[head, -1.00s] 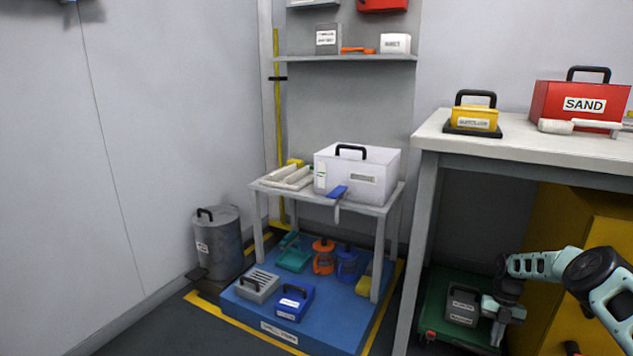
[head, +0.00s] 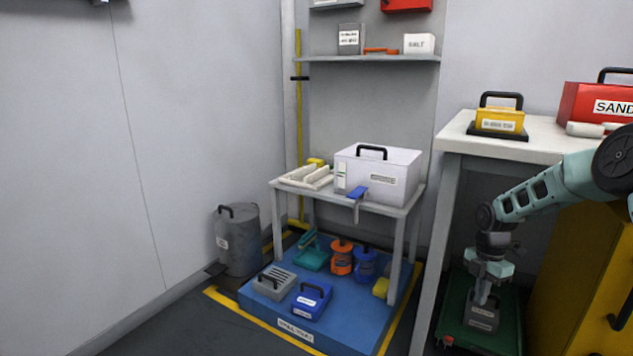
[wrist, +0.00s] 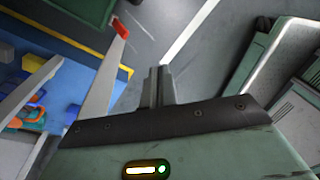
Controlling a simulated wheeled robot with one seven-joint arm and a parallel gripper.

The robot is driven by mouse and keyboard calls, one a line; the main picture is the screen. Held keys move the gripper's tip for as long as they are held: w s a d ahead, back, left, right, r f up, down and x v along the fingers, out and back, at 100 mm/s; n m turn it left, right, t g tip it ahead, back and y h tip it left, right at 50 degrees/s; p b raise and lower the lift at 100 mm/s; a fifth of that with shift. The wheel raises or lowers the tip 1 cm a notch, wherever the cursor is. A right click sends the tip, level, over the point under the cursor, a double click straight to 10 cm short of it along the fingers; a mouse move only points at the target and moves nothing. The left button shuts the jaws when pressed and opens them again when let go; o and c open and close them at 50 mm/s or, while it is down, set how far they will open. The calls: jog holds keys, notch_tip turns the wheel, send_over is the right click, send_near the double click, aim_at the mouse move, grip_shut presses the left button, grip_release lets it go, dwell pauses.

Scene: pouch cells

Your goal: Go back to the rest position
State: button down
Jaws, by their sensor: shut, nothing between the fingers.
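My gripper (head: 482,300) hangs at the lower right of the head view, pointing down in front of the green trolley under the white bench. Its fingers are together with nothing between them. In the wrist view the two fingers (wrist: 158,85) also stand side by side, closed and empty. A dark grey labelled box (head: 482,318) shows just below and behind the fingertips in the head view; whether they touch it cannot be told. My arm reaches in from the right edge.
The white bench (head: 455,140) bears a yellow case (head: 499,120) and a red SAND box (head: 590,105). A small table (head: 405,205) holds a white box (head: 400,175) above a blue platform (head: 262,308). A yellow cabinet (head: 570,285) stands right. Grey floor (head: 225,335) is clear at front left.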

jog(key=s+a+r+m+t, duration=0.2)
jog(key=s+a+r+m, duration=0.5)
jog(key=s+r+m, duration=0.4)
jog(key=s+a+r+m+t, duration=0.1)
jog(key=s+r+m, duration=0.2)
jog(key=s+m, duration=0.35)
jog(key=s+a+r+m+t, duration=0.1)
jog(key=s+a+r+m, duration=0.2)
jog(key=s, duration=0.6)
jog(key=s+a+r+n+g+p, duration=0.1)
jog(key=s+a+r+n+p, duration=0.15)
jog(key=s+a, duration=0.55)
jog(key=s+a+r+n+g+p, duration=0.1)
jog(key=s+a+r+n+p, duration=0.1)
jog(key=s+a+r+n, duration=0.5)
notch_tip(320, 180, up, 33)
jog(key=w+a+m+p, duration=0.1)
jog(key=a+m+p, duration=0.1)
jog(key=p, duration=3.4)
jog(key=shift+w+r+m, duration=0.2)
jog(key=shift+w+m, duration=0.1)
jog(key=shift+m, duration=0.2)
